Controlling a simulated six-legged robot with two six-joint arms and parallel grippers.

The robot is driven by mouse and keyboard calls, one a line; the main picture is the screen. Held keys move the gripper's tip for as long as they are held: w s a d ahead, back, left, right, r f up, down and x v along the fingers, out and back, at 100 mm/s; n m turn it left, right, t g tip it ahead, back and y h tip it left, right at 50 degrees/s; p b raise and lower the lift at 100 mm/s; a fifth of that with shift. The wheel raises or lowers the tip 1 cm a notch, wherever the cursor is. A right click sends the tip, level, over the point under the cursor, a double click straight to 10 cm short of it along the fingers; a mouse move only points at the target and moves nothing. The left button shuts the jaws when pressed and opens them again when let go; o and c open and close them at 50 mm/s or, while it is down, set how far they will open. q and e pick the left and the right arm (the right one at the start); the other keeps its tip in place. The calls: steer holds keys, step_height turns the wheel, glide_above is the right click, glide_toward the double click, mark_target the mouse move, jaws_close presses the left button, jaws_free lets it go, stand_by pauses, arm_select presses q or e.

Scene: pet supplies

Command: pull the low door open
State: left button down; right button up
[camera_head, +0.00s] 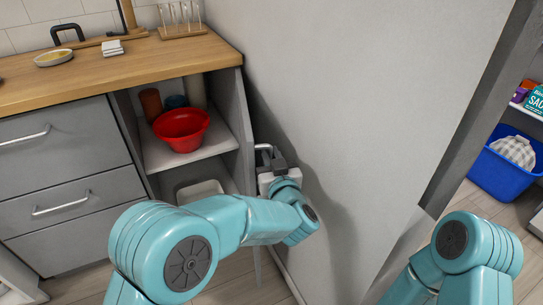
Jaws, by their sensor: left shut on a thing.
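The low door (242,125) is a grey panel at the right side of the lower cabinet. It stands open and shows nearly edge-on, so the shelves inside are exposed. Its metal handle (263,147) is on the side facing the wall. My left gripper (272,158) is shut on the handle, between the door and the grey wall. My teal left arm hides the lower part of the door. My right gripper is out of view; only my right arm shows at the lower right.
A red bowl (181,129) stands on the cabinet's upper shelf, with a brown cup (150,104) behind it. Drawers (60,146) are at the left under the wooden counter (120,68). The grey wall (345,110) is close on the right. A blue bin (500,172) stands beyond it.

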arm_select(q)
steer(key=shift+r, duration=0.1)
stand_by(0.4)
steer(key=c, duration=1.2)
jaws_free()
